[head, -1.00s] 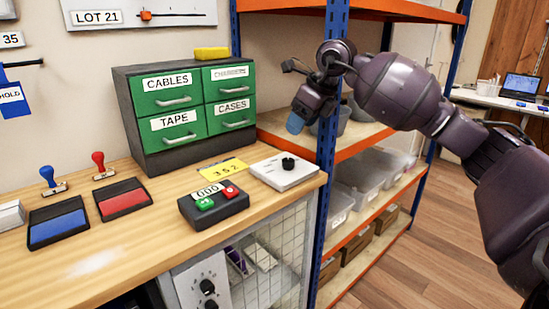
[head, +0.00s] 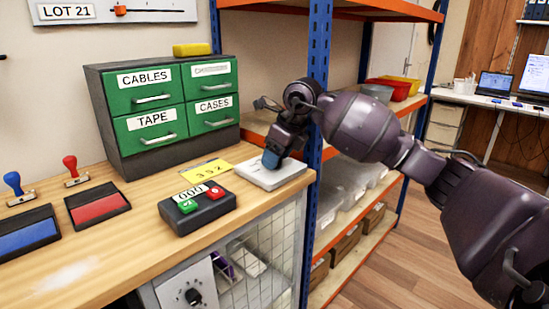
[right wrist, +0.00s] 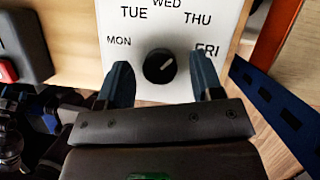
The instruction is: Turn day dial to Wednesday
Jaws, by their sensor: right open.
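The day dial is a black round knob (right wrist: 159,66) on a white panel (right wrist: 120,20), lettered MON, TUE, WED, THU and FRI in an arc. The knob's pale mark points up and right, towards the THU and FRI side; which one exactly I cannot tell. In the head view the white panel (head: 290,176) lies at the bench's right end, its knob hidden by my right gripper (head: 271,158). In the right wrist view my right gripper (right wrist: 163,80) is open, its blue fingertips either side of the knob with gaps between. My left gripper is out of view.
A dark box with green and red buttons (head: 198,212) and a yellow card (head: 203,171) sit left of the panel. Green drawers (head: 210,83) stand behind. A blue shelf post (head: 317,100) rises close to my right arm.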

